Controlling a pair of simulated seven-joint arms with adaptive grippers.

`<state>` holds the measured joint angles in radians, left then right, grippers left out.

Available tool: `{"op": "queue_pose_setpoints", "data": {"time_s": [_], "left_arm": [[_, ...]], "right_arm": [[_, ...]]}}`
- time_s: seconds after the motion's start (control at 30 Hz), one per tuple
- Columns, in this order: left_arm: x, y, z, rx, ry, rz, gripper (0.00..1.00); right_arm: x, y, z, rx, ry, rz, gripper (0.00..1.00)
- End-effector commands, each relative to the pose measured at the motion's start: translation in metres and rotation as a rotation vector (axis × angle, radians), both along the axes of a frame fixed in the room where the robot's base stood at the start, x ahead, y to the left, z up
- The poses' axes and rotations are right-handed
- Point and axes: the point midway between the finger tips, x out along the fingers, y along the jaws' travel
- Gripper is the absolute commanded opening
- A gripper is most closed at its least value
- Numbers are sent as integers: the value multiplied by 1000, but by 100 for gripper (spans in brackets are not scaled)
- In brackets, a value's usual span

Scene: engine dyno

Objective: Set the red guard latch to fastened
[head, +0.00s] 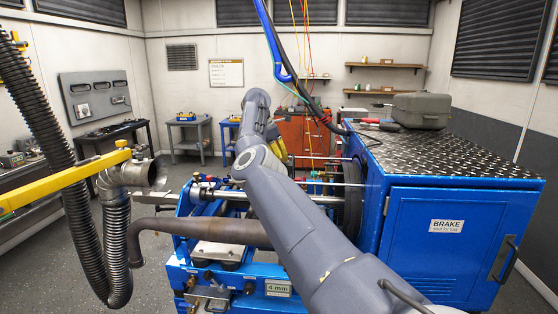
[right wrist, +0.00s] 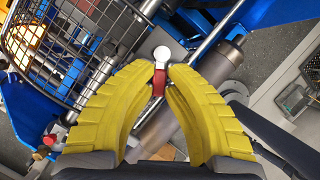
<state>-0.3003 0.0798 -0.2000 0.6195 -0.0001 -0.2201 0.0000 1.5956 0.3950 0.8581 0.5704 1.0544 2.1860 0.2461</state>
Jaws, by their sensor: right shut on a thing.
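The red guard latch (right wrist: 159,86) shows in the right wrist view as a small red piece with a pale round knob (right wrist: 161,54) at its end. My right gripper (right wrist: 160,73) has its yellow fingers closed around the red piece, and the knob sticks out past the fingertips. In the head view the yellow fingers (head: 281,149) show only partly behind my right arm. I cannot make out the latch there, nor tell its setting. My left gripper is not in view.
A black wire guard (right wrist: 75,45) lies left of the fingers in the wrist view. The blue brake cabinet (head: 455,240) stands at the right with a grey case (head: 421,110) on top. A rusty pipe (head: 200,232) and a yellow boom (head: 65,180) with a hose are at the left.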

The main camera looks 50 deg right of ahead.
Motion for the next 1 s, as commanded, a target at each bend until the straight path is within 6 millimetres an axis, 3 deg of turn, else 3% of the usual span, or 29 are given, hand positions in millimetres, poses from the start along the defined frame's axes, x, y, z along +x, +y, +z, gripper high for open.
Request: {"op": "queue_pose_setpoints", "data": {"time_s": [0.97,1.0], "left_arm": [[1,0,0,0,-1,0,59],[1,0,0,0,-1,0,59]], "right_arm": [[3,-2,-2,1,2,-122,0],[3,-2,-2,1,2,-122,17]]}}
